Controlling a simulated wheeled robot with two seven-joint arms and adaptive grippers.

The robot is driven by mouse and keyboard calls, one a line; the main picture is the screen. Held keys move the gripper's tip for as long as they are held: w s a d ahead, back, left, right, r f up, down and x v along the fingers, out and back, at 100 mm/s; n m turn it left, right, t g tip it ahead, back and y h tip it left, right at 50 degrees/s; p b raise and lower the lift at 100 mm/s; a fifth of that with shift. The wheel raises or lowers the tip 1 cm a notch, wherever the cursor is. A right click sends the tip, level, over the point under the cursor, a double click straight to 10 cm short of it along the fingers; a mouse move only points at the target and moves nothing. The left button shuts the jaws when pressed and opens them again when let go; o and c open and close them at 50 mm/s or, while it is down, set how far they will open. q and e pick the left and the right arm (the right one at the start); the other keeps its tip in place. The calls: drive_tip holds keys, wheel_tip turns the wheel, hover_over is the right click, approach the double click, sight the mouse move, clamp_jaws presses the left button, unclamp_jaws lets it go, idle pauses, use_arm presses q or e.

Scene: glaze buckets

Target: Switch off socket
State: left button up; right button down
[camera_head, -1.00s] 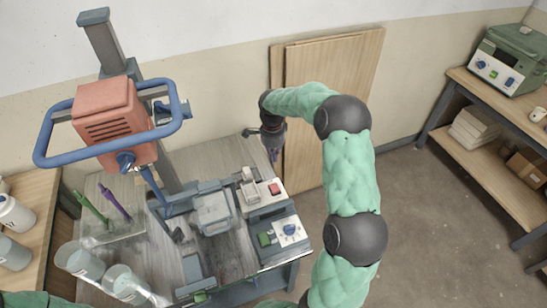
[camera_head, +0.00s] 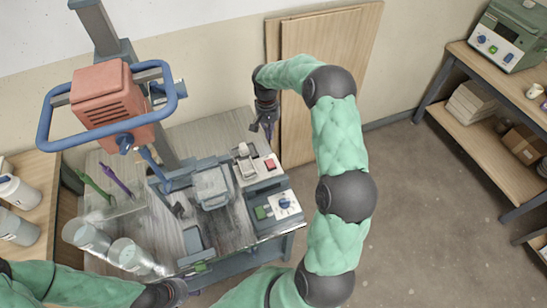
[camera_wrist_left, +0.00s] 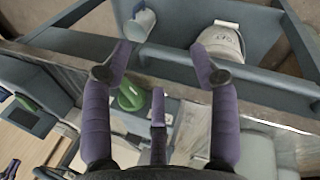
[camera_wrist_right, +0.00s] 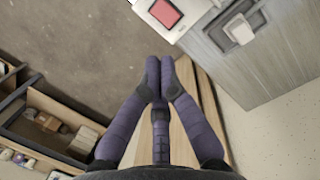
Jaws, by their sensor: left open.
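The socket (camera_head: 266,168) is a pale box with a red rocker switch (camera_head: 270,163) on the far right part of the workbench. In the right wrist view the red switch (camera_wrist_right: 165,12) shows at the top edge, beyond my fingertips. My right gripper (camera_head: 267,128) is past the bench's far right corner, apart from the switch. Its fingertips (camera_wrist_right: 161,80) are together with nothing seen between them. My left gripper (camera_wrist_left: 160,58) is open and empty near the bench's front edge; in the head view only its wrist shows clearly at the bottom.
A mixer with an orange motor (camera_head: 100,95) and blue handle stands on the bench. A panel with a blue knob (camera_head: 285,204) is in front of the socket. Clear containers (camera_head: 130,255) stand front left. A white bucket (camera_wrist_left: 222,40) is below the bench top. Wooden boards (camera_head: 330,60) lean behind.

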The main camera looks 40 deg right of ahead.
sight(273, 164)
drive_tip(key=n, duration=0.3)
drive_tip(key=shift+p, duration=0.3)
drive_tip(key=shift+n, duration=0.3)
drive_tip(key=shift+s+f, duration=0.1)
drive_tip(key=f+b, duration=0.1)
drive_tip(key=f, duration=0.3)
drive_tip(key=s+f, duration=0.1)
drive_tip(key=f, duration=0.4)
drive_tip(key=s+f+b, duration=0.1)
drive_tip(key=f, duration=0.3)
drive_tip(key=shift+s+a+f+b, duration=0.1)
drive_tip(key=shift+a+f+b, duration=0.2)
drive_tip(key=shift+a+b, duration=0.05)
